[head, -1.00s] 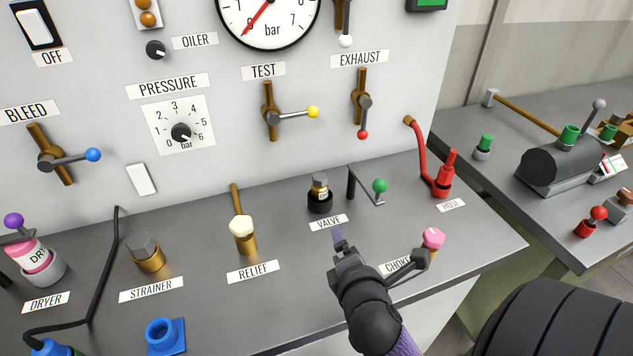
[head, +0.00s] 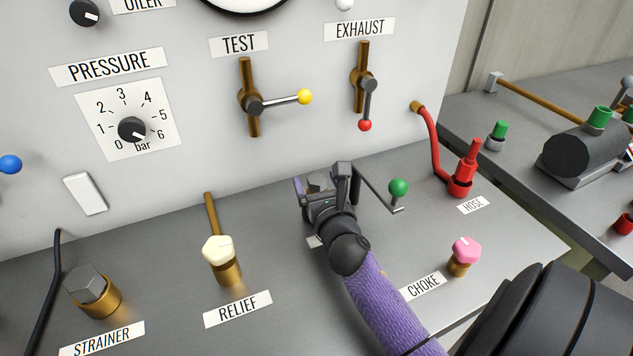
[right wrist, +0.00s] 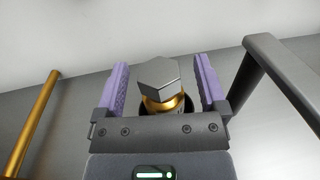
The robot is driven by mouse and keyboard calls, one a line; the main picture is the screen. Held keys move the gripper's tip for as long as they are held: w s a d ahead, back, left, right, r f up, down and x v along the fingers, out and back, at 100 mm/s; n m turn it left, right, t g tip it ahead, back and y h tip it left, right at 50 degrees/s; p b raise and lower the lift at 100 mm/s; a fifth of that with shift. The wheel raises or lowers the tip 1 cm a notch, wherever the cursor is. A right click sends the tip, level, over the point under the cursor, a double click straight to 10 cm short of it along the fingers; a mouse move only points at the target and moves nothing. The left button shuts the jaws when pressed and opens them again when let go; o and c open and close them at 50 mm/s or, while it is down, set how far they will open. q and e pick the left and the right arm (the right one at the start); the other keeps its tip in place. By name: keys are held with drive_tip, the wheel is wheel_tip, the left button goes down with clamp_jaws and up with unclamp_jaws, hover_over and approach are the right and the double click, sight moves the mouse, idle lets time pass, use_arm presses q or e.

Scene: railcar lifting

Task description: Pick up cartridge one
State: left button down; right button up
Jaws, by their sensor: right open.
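A cartridge (right wrist: 158,74) with a grey hexagonal head and a brass body stands upright in the dark round valve socket (right wrist: 187,105) on the grey bench. I cannot read a number on it. In the head view my right gripper (head: 322,182) is over the socket and hides most of the cartridge and the VALVE label. In the right wrist view the purple fingers are apart, one on each side of the head, with gaps showing between fingers and head. My left gripper is not in view.
A dark bracket with a green-knobbed lever (head: 398,188) stands close right of my right gripper. The brass relief fitting (head: 220,262) is to the left, the pink-topped choke (head: 463,255) to the right. The red hose (head: 430,140) is farther right. The panel wall rises behind.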

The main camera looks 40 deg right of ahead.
clamp_jaws()
idle(0.4)
drive_tip(key=shift+r, duration=0.15)
